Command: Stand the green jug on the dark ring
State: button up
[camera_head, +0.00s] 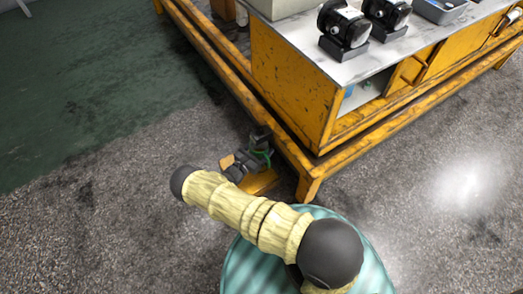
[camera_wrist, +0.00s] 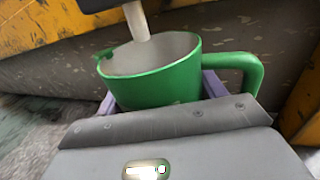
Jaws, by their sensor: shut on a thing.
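The green jug (camera_wrist: 150,82) is upright in the wrist view, with a pale inside and its handle to the right. My gripper (camera_wrist: 162,95) is shut on it, with a purple finger at either side of its body. A pale rod (camera_wrist: 137,22) comes down from a dark block (camera_wrist: 98,4) at the top and overlaps the jug's mouth. In the head view only a little green of the jug (camera_head: 264,155) shows beside my gripper (camera_head: 246,158), at the yellow bench's near left corner. I cannot make out a dark ring in either view.
The yellow bench (camera_head: 290,92) has a rail and leg (camera_head: 309,186) close to my gripper. On its pale top (camera_head: 400,52) stand two black motor-like units (camera_head: 343,25) (camera_head: 387,12) and a grey tray (camera_head: 440,9). The floor (camera_head: 90,215) at left is clear.

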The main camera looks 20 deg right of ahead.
aim_at(264, 149)
jog(key=f+b, duration=0.2)
jog(key=f, duration=0.1)
jog(key=shift+a, duration=0.3)
jog(key=shift+f, duration=0.3)
jog(key=shift+s+d, duration=0.1)
jog(key=shift+d, duration=0.1)
jog(key=shift+a+f+b, duration=0.1)
jog(key=shift+f+b, duration=0.1)
jog(key=shift+b, duration=0.2)
jog(key=o, duration=1.1)
jog(key=shift+r, duration=0.1)
